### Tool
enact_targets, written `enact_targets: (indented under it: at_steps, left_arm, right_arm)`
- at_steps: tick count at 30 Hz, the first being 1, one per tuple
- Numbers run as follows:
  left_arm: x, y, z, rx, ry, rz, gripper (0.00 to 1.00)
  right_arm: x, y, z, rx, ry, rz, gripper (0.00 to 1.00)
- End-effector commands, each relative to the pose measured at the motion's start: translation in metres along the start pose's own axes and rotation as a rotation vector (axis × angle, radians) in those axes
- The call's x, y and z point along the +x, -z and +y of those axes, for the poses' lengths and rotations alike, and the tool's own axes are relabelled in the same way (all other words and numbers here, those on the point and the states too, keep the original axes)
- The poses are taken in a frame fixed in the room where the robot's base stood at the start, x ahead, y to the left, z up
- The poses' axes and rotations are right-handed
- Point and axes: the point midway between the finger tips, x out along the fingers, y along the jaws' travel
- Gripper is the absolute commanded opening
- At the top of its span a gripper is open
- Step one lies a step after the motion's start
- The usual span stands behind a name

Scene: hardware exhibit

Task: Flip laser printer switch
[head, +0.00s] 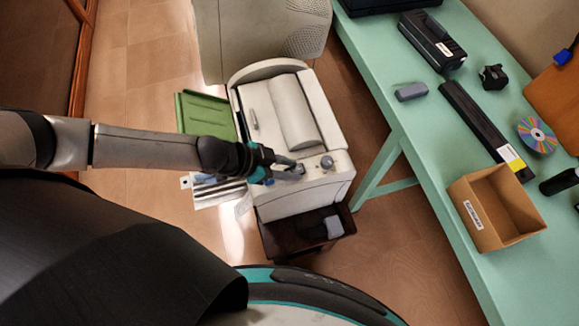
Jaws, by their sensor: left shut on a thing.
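The laser printer (258,108) is an off-white machine with a rounded top, standing on a small dark stand in the middle of the head view. A small round knob (327,162) shows on its front top panel. My left gripper (298,170) reaches in from the left, over the panel just left of the knob. Its fingers are shut on a small part at the panel, which they mostly hide. I cannot tell whether that part is the switch. My right gripper is not in view.
A green tray (203,115) sticks out on the printer's left. A mint-green table (385,75) on the right bears an open cardboard box (497,208), a disc (537,134), a long black bar (478,122) and other hardware. A beige cabinet (240,40) stands behind the printer.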

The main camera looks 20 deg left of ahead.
Motion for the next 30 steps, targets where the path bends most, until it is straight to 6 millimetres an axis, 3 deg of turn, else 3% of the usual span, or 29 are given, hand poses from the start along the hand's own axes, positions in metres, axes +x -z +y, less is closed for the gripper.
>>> enact_targets:
  at_steps: [5,6,13,25,30]
  left_arm:
    - [0.000,0.000,0.001,0.000,-0.002,0.000,0.00]
    - [0.000,0.000,0.001,0.000,-0.002,0.000,0.39]
    - [0.000,0.000,0.001,0.000,-0.001,-0.001,0.65]
    - [-0.001,0.000,0.000,0.000,0.000,-0.002,0.65]
    - [-0.015,0.000,-0.001,0.000,0.001,-0.003,0.65]
  right_arm:
    - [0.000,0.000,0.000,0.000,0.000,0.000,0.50]
    - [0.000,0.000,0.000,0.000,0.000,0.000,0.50]
    - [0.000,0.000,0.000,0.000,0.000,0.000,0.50]
    - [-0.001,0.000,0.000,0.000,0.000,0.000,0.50]
    - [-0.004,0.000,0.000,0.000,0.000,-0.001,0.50]
